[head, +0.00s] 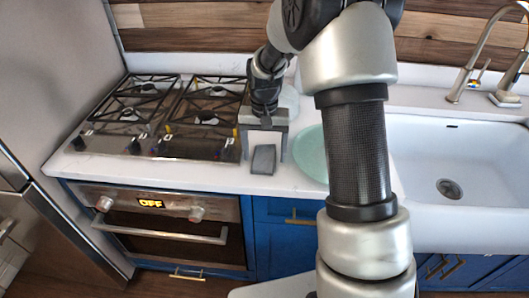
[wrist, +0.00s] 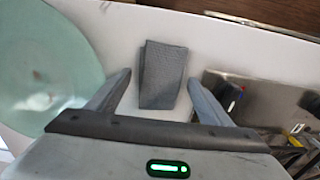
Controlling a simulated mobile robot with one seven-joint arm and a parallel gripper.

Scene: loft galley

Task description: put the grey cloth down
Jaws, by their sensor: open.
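The grey cloth (head: 263,159) is a small folded rectangle lying on the white countertop (head: 225,176), between the gas stove and a pale green round plate. In the wrist view the cloth (wrist: 162,75) lies ahead of and between the fingers, with a gap on each side. My gripper (head: 264,148) is open above the counter, its two fingers apart around the cloth's place. In the wrist view my gripper (wrist: 158,95) shows both fingers spread and nothing between them touching the cloth.
The gas stove (head: 160,112) with black grates is to the left. The pale green plate (head: 311,153) is close on the right, partly behind my arm; it also shows in the wrist view (wrist: 45,60). A white sink (head: 455,160) with a tap (head: 475,60) is farther right.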

